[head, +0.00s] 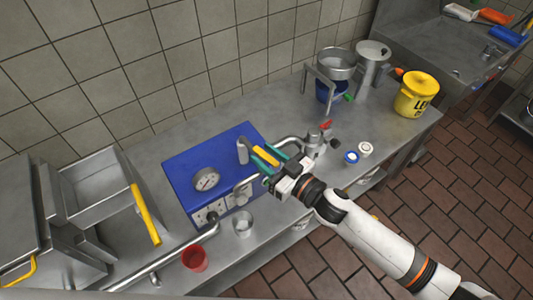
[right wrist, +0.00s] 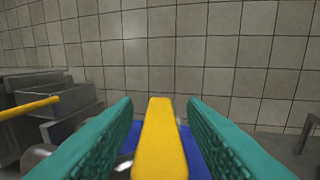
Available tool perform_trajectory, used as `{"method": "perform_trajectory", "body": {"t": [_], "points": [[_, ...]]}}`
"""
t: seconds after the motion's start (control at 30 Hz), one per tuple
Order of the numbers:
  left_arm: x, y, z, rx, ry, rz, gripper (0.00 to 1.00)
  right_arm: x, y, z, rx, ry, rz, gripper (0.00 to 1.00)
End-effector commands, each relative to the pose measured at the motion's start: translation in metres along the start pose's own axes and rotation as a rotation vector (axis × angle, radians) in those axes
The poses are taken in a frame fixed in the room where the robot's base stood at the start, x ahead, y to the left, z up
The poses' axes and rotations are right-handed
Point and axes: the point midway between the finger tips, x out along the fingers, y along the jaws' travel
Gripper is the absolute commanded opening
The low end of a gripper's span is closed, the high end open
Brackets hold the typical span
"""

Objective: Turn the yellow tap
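The yellow tap (head: 265,156) shows as a short yellow bar at the right side of the blue box on the steel counter. In the right wrist view the yellow tap (right wrist: 160,140) stands between two teal fingers, with a gap on each side. My right gripper (head: 267,158) is open, its fingers on either side of the yellow bar without visible contact. The gripper body hides the tap's lower end and mount. My left gripper is not in view.
The blue box (head: 185,165) carries a round gauge (head: 206,179). A metal cup (head: 242,223) and a red cup (head: 194,257) stand in front of it. A red-handled steel fitting (head: 316,142) and a yellow bucket (head: 415,95) are to the right. A steel fryer-like unit (head: 95,190) is at left.

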Motion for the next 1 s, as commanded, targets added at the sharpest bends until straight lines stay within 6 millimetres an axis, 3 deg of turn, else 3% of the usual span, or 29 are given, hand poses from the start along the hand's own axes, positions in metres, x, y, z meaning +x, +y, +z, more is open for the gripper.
{"method": "perform_trajectory", "body": {"t": [0.27, 0.5, 1.0], "points": [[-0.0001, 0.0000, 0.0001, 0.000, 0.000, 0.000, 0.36, 0.0012, 0.0001, -0.0003, 0.000, 0.000, 0.000, 0.38], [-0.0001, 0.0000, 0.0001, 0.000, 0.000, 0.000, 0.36, 0.0010, 0.0001, -0.0003, 0.000, 0.000, 0.000, 0.00], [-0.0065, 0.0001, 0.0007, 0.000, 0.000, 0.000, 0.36, 0.0013, -0.0062, 0.0011, -0.005, 0.003, 0.119, 0.00]]}}
